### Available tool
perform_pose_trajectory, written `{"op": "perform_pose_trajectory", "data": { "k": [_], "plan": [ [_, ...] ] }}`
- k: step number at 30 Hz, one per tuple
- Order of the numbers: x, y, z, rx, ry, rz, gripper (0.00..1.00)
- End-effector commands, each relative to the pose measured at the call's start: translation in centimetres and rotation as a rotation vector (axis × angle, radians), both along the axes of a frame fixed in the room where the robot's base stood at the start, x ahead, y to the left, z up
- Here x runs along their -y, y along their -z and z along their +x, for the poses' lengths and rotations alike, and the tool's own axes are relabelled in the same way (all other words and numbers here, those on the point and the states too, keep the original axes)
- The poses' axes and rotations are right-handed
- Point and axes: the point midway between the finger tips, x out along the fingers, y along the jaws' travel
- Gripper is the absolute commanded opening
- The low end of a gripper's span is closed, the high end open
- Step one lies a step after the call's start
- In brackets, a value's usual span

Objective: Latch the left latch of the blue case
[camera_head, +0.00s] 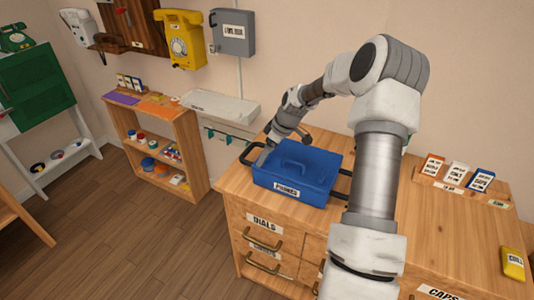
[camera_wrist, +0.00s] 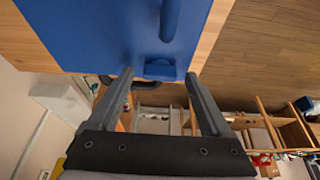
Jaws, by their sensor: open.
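The blue case (camera_head: 300,176) sits with its lid down on the wooden cabinet, with a "PHONES" label on its front and a handle on its lid. It also fills the top of the wrist view (camera_wrist: 90,30). A small blue latch (camera_wrist: 160,68) sticks out at the case's edge in the wrist view. My gripper (camera_wrist: 159,75) is open, with one fingertip on each side of this latch and a gap on both sides. In the head view my gripper (camera_head: 264,155) is at the left end of the case, its fingertips partly hidden. I cannot tell whether the latch is fastened.
Black side handles stick out left (camera_head: 247,153) and right of the case. My arm crosses above the cabinet top (camera_head: 400,215). A low shelf (camera_head: 160,140) stands left of the cabinet.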

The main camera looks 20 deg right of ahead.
Motion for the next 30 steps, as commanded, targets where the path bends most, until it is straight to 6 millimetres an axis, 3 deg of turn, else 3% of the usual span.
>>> {"op": "perform_pose_trajectory", "data": {
  "k": [6,20,30],
  "plan": [
    [0.00,0.00,0.01,0.000,0.000,0.000,0.81],
    [0.00,-0.04,0.01,0.000,0.000,0.000,0.00],
    [-0.10,0.04,0.01,0.002,0.050,-0.001,0.00]
  ]
}}
